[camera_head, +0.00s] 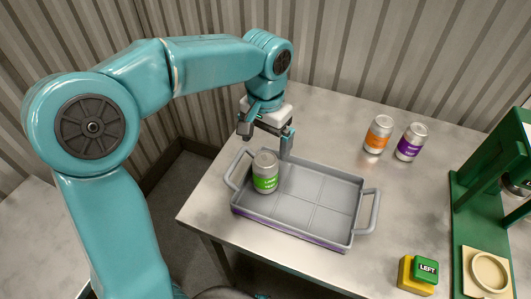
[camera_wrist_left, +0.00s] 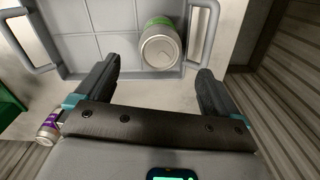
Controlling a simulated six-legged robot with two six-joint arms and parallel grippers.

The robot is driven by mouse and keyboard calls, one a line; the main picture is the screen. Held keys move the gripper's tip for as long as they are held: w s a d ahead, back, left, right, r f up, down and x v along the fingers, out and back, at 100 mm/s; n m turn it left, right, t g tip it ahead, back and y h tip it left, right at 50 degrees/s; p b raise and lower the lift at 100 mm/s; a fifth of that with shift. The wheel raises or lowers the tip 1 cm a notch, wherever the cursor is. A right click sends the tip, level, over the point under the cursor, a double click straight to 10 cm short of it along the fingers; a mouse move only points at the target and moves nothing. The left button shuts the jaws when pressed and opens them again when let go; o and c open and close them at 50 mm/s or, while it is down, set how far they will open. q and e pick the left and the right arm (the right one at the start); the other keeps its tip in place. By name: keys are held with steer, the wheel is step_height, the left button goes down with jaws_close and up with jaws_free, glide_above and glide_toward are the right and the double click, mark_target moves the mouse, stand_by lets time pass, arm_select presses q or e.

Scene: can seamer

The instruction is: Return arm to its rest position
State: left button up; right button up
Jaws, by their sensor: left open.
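My left arm comes in from the left in the head view. Its gripper (camera_head: 266,139) is open and empty above the table, by the tray's far edge. A can with a green label (camera_head: 265,172) stands upright in the left part of the grey tray (camera_head: 335,213). In the left wrist view the can's silver end (camera_wrist_left: 161,47) lies beyond the open fingers (camera_wrist_left: 153,88), and neither finger appears to touch it. My right gripper is in neither view.
An orange-labelled can (camera_head: 378,135) and a purple-labelled can (camera_head: 411,142) stand on the table (camera_head: 330,120) at the back right. A green machine (camera_head: 478,190) stands at the right edge. A yellow block with a green "LEFT" button (camera_head: 425,271) sits at the front right.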

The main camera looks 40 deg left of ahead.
arm_select(q)
steer(key=shift+r, duration=1.2)
steer(key=shift+s, duration=0.1)
